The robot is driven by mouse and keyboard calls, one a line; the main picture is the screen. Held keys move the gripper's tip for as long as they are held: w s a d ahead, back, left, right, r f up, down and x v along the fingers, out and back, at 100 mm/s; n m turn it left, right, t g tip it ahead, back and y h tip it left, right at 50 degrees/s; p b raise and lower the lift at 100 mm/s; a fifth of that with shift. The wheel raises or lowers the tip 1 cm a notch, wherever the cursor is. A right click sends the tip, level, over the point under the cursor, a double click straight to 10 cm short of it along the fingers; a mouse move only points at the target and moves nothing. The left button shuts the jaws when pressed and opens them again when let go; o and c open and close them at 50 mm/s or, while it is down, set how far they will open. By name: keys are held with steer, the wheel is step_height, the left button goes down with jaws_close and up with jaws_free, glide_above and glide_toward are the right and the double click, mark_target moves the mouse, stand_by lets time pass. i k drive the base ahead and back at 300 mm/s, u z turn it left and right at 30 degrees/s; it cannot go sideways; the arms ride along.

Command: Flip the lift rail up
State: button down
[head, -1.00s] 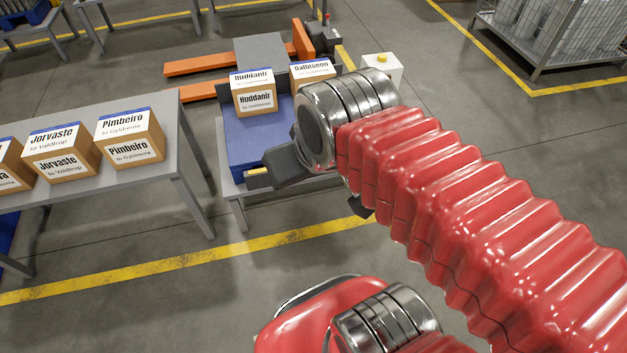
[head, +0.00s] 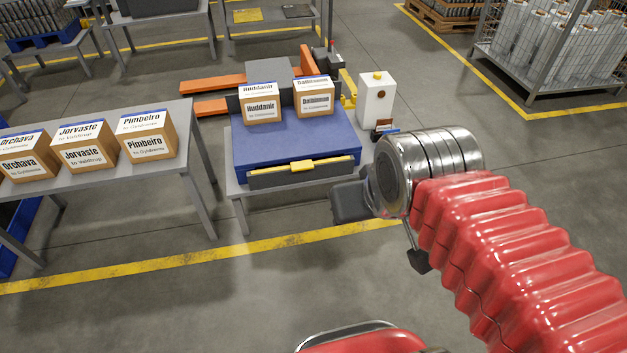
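The lift rail is a dark grey bar with a yellow grip (head: 303,166) in its middle. It lies along the front edge of the blue lift platform (head: 265,148), low against the front and not standing above the top. My gripper (head: 352,201) is to the right of the rail's right end, in front of the platform's front right corner. Only dark parts of it show past my silver wrist, which hides the rest. I cannot see whether the fingers are open or shut, and nothing held shows.
Two cartons, Huddanir (head: 262,108) and one beside it (head: 314,100), stand at the back of the platform. A white control box (head: 376,100) with a yellow top stands at the platform's right. A grey table (head: 190,165) with several cartons is at the left. The floor in front is clear.

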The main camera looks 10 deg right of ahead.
mark_target(299, 166)
steer(key=k, duration=0.75)
steer(key=u, duration=0.65)
steer(key=i, duration=1)
steer(key=u, duration=0.55)
steer(key=i, duration=0.9)
steer(key=z, duration=0.75)
steer(key=i, duration=0.7)
steer(key=z, duration=0.5)
